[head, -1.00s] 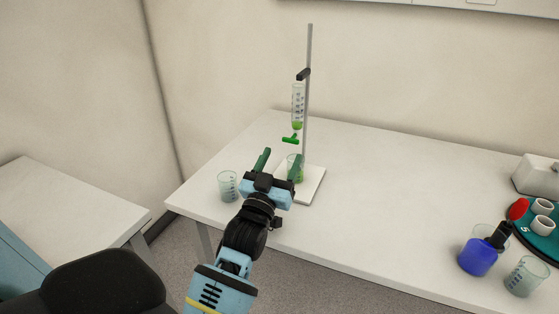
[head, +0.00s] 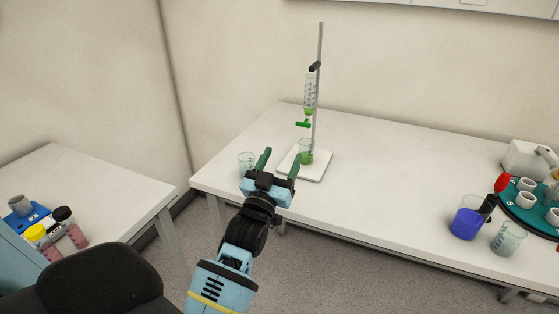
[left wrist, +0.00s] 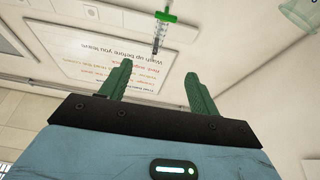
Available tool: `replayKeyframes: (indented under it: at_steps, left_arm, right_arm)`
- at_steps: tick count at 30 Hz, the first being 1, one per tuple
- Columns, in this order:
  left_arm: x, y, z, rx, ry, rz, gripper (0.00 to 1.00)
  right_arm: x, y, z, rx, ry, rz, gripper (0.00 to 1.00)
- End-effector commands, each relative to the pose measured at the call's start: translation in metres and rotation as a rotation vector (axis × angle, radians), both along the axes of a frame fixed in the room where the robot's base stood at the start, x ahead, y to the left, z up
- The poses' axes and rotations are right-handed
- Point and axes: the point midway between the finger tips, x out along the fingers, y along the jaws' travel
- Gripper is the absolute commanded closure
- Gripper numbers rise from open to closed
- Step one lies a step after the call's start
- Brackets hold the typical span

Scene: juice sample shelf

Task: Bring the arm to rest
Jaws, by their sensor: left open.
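My left gripper (head: 279,164) is open and empty, its two green fingers pointing up and apart in front of the bench. The open fingers also show in the left wrist view (left wrist: 157,82), with nothing between them. Behind it, a beaker with green liquid (head: 306,152) stands on the white base of a stand (head: 318,168). A clear graduated tube with a green tap (head: 310,92) is clamped to the stand's rod above that beaker. My right gripper is in neither current view.
An empty beaker (head: 246,161) stands left of the stand. A blue-filled beaker (head: 468,219), another beaker (head: 508,238) and a green tray with white cups (head: 517,211) stand at the right. A side table (head: 110,195) at the left bears bottles (head: 70,228). The bench middle is clear.

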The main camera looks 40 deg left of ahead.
Motion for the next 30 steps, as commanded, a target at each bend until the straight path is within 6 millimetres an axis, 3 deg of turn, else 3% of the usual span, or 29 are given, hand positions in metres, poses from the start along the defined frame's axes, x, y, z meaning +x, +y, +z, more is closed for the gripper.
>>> replayKeyframes:
  at_steps: [22, 26, 30]
  left_arm:
    - [-0.001, -0.001, -0.005, 0.001, 0.012, -0.003, 0.38]
    - [-0.012, -0.01, -0.035, 0.006, 0.092, -0.026, 0.38]
    - [-0.043, -0.03, -0.099, 0.016, 0.262, -0.073, 0.38]
  right_arm:
    - [0.003, 0.0, 0.002, 0.0, -0.007, 0.0, 0.64]
    - [0.006, 0.0, 0.006, -0.001, -0.015, 0.0, 0.64]
    - [0.012, 0.0, 0.014, 0.0, -0.032, 0.0, 0.64]
